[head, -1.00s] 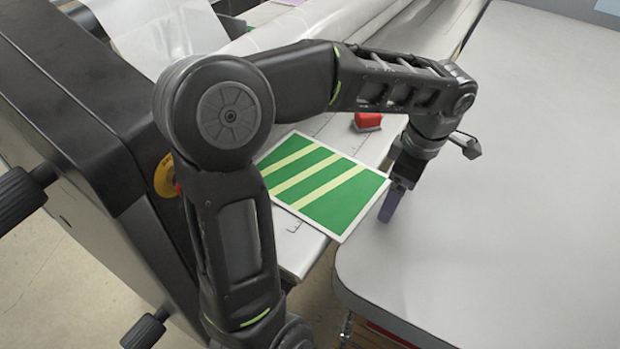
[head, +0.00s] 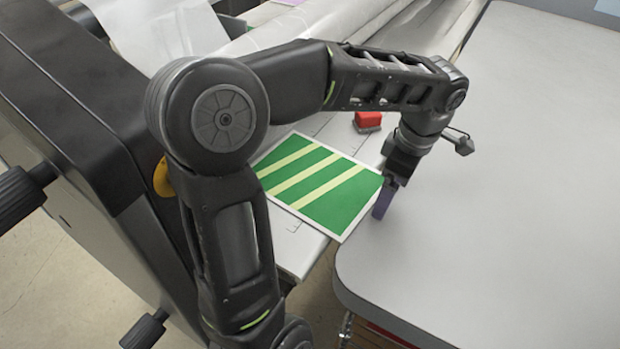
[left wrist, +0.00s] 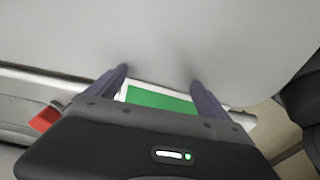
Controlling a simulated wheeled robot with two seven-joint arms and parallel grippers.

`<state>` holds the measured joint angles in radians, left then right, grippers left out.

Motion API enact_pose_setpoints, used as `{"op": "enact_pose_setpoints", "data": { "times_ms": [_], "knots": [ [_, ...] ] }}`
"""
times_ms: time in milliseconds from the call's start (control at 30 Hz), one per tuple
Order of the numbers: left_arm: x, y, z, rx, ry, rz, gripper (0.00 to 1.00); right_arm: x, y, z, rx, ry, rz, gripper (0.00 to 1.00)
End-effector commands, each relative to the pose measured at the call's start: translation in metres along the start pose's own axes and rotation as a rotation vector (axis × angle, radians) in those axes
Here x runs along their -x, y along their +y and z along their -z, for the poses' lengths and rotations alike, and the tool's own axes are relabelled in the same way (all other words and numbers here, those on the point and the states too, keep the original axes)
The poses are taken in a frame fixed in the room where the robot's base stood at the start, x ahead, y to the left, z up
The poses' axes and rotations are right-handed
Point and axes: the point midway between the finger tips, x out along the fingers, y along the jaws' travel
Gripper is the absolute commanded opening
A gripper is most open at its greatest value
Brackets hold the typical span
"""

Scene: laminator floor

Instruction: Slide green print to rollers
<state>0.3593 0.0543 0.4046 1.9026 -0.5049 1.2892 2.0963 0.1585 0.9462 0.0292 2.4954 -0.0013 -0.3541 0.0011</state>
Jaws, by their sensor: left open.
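The green print (head: 322,182) has pale yellow stripes and a white border. It lies flat on the laminator's light feed table (head: 297,252), with its right corner reaching toward the grey table. My left gripper (head: 382,208) points down at the print's right edge, at the border with the grey table. In the left wrist view the fingers (left wrist: 160,80) stand apart, and the print (left wrist: 160,99) shows between them. I cannot tell whether either finger touches it. The rollers are not clearly visible; my left arm covers part of the feed table. My right gripper is out of view.
A red block with a grey base (head: 368,121) sits on the feed table behind the print. The grey table (head: 480,200) at the right is clear. The dark laminator housing (head: 75,125) stands at the left. A clear film roll (head: 300,32) lies at the back.

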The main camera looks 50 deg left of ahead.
Motion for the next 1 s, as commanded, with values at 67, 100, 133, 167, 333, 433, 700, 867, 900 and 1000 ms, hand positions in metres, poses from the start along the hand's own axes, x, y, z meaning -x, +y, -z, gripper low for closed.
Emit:
{"op": "enact_pose_setpoints", "data": {
  "times_ms": [67, 100, 133, 167, 333, 433, 700, 867, 900, 1000],
  "knots": [
    [-0.001, 0.0, 0.003, 0.002, 0.0, 0.0, 0.91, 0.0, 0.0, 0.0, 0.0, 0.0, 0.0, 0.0],
    [-0.001, 0.0, 0.004, 0.002, 0.001, 0.0, 0.91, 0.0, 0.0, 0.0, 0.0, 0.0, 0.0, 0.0],
    [-0.001, 0.0, 0.004, 0.002, 0.001, 0.001, 0.91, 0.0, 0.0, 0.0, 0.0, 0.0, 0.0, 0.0],
    [-0.001, 0.0, 0.005, 0.003, 0.001, 0.001, 0.91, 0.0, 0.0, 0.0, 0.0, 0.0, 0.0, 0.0],
    [-0.002, 0.0, 0.009, 0.002, 0.001, 0.001, 0.91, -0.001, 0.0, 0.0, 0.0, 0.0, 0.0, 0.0],
    [-0.002, 0.0, 0.012, 0.001, 0.001, 0.001, 0.91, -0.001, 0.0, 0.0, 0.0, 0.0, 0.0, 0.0],
    [-0.002, 0.0, 0.017, 0.002, 0.0, 0.001, 0.91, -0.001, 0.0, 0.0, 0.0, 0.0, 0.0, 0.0],
    [-0.002, 0.0, 0.017, 0.001, 0.0, 0.001, 0.91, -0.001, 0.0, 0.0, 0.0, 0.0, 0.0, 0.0],
    [-0.002, 0.0, 0.017, 0.001, 0.0, 0.001, 0.91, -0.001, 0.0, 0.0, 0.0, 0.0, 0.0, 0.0],
    [-0.002, 0.0, 0.017, 0.001, 0.0, 0.001, 0.91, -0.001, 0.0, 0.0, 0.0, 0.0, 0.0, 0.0]
  ]
}}
